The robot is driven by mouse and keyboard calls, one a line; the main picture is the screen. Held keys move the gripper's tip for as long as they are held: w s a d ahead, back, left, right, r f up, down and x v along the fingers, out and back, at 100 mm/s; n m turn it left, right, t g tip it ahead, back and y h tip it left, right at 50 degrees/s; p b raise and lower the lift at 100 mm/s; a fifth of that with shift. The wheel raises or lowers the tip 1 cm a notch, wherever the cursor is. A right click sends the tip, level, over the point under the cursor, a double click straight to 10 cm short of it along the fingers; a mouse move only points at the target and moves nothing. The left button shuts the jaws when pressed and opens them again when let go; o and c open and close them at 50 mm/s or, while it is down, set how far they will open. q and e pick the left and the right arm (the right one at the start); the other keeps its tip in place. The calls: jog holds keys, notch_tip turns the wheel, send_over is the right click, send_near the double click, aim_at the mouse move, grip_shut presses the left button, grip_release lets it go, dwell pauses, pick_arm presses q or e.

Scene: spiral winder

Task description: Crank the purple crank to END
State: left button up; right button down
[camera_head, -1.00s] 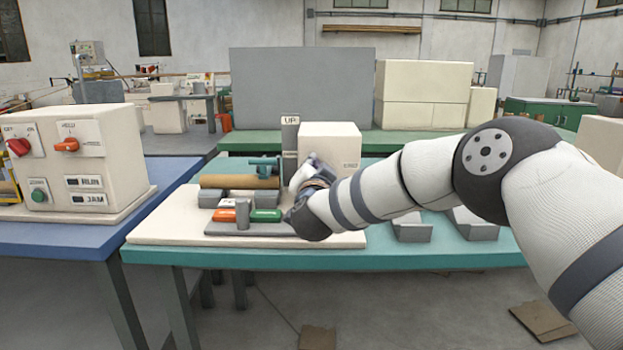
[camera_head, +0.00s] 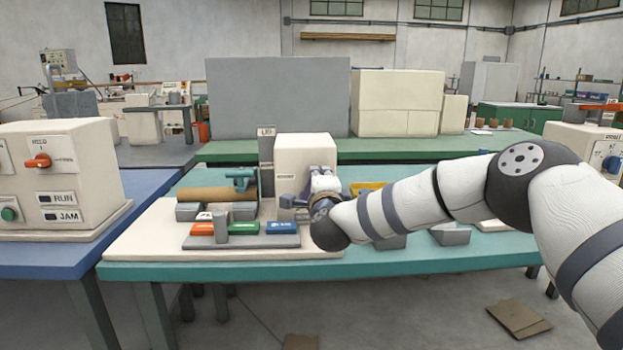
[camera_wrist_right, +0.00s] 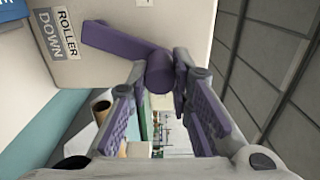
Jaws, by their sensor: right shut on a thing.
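The purple crank (camera_wrist_right: 115,42) is on the cream box (camera_head: 300,152), and in the right wrist view its arm reaches from the left to a round handle (camera_wrist_right: 159,72). That handle is between the fingers of my right gripper (camera_wrist_right: 158,84), which is shut on it. In the head view my right gripper (camera_head: 322,184) is at the box's lower right front and hides most of the crank. A label on the box reads "ROLLER DOWN" (camera_wrist_right: 58,35). I cannot make out an END mark. My left gripper is not in view.
Left of the box lie a brown roll (camera_head: 216,194) and a base with orange, green and blue (camera_head: 282,228) blocks. A grey upright post (camera_head: 266,160) stands beside the box. A control box (camera_head: 62,175) is on the blue table. Grey blocks lie right of my gripper.

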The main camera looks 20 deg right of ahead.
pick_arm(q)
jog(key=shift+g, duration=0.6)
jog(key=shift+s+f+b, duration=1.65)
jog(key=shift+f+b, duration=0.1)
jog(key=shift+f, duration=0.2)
pick_arm(e)
jog(key=shift+s+d+f+m, duration=0.15)
jog(key=shift+d+f+m, duration=0.5)
jog(key=shift+m, duration=0.8)
jog(key=shift+s+d+f+m, duration=0.2)
jog(key=shift+d+f+m, duration=0.45)
jog(key=shift+m, duration=0.85)
jog(key=shift+s+d+f+m, duration=0.15)
jog(key=shift+d+f+m, duration=0.5)
jog(key=shift+m, duration=0.8)
jog(key=shift+a+f, duration=0.1)
jog(key=shift+a, duration=0.1)
